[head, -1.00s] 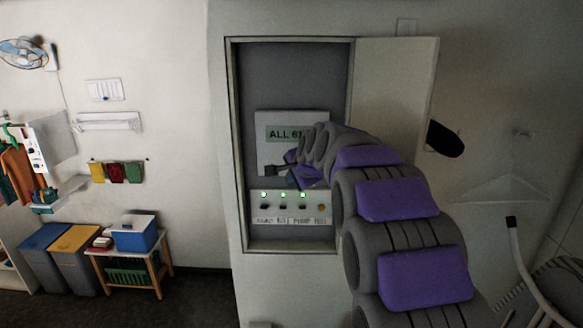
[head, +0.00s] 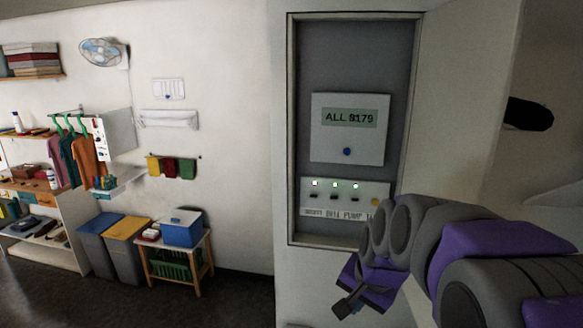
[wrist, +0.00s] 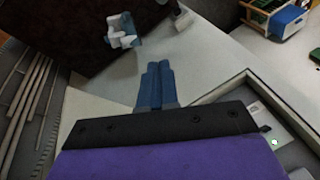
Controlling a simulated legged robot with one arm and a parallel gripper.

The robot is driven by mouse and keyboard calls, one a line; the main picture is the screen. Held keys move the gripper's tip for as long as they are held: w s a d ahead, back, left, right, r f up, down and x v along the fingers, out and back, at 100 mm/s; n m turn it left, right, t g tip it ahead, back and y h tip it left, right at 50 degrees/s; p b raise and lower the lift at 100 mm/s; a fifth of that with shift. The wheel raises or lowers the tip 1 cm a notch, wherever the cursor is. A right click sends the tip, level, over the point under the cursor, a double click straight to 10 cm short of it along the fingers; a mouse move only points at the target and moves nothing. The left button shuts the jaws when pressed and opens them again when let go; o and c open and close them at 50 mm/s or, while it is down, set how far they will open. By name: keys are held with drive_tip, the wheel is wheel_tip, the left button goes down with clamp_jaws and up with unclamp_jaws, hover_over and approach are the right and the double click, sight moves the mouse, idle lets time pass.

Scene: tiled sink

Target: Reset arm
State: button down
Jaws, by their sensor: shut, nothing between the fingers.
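My gripper (head: 352,298) is in the lower middle of the head view, at the end of my grey and purple arm, below the open wall cabinet. In the wrist view the two blue-grey fingers (wrist: 157,84) lie together, shut with nothing between them. The panel in the cabinet (head: 292,130) has a display box (head: 348,150) reading "ALL" and digits, with a blue button. My arm hides the strip's lower right part. The gripper is apart from the panel.
The open cabinet door (head: 465,100) stands on the right. To the left are two bins (head: 110,245), a small wooden table with a blue cooler (head: 183,230), and a clothes rack and shelves. Dark floor (head: 225,300) lies clear in front of them.

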drive_tip(key=s+d+f+n+g+b, duration=0.1)
drive_tip(key=s+f+n+g+b, duration=0.2)
drive_tip(key=s+f, duration=0.7)
drive_tip(key=s+f+n+g+h+b, duration=0.1)
drive_tip(key=s+f+b, duration=0.6)
drive_tip(key=s, duration=1.2)
wheel_tip(320, 180, down, 4)
drive_tip(key=n+g, duration=0.1)
drive_tip(key=n, duration=0.1)
drive_tip(key=shift+d+r+n+g, duration=0.15)
drive_tip(key=shift+d+n+g, duration=0.2)
drive_tip(key=shift+n+g, duration=0.05)
